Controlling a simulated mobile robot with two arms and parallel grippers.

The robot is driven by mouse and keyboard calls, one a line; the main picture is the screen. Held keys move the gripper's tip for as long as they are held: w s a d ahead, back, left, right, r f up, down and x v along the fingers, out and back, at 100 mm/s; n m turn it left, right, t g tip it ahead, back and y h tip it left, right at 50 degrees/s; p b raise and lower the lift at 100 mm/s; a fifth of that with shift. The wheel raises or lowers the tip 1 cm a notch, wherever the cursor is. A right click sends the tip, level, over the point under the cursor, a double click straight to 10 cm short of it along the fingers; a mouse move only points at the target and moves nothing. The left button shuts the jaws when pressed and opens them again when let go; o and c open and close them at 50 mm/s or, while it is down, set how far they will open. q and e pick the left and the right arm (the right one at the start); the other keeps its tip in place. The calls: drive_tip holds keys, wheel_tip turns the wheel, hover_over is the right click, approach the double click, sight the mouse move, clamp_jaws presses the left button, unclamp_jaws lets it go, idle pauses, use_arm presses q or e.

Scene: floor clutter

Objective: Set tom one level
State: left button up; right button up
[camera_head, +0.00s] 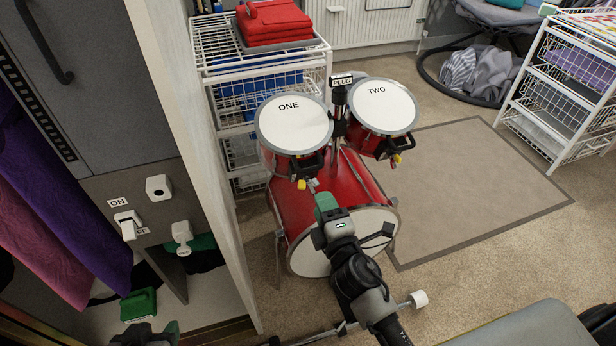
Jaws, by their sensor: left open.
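Tom one (292,122) is a red drum with a white head marked ONE, mounted on the left above a red bass drum (345,182). Its head faces up toward me; I cannot tell exactly how far it tilts. A black bracket with a yellow knob (302,184) is on its lower right side. My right gripper (326,206), with a green fingertip, is over the bass drum, just below and right of that knob and seemingly apart from it. Its jaw opening is unclear. My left gripper (152,334) is open at the bottom left edge, mostly cut off and far from the drums.
Tom two (383,106) hangs to the right of tom one, with a post labelled PLUG (341,82) between them. A wire rack (265,60) stands close behind. A cabinet wall (190,140) rises on the left. The mat (480,185) on the right is clear.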

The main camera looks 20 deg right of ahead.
sight(308, 170)
drive_tip(key=w, duration=0.7)
drive_tip(key=w+r, duration=0.1)
drive_tip(key=w, duration=0.2)
drive_tip(key=shift+w+a, duration=0.2)
drive_tip(key=shift+w, duration=0.2)
clamp_jaws()
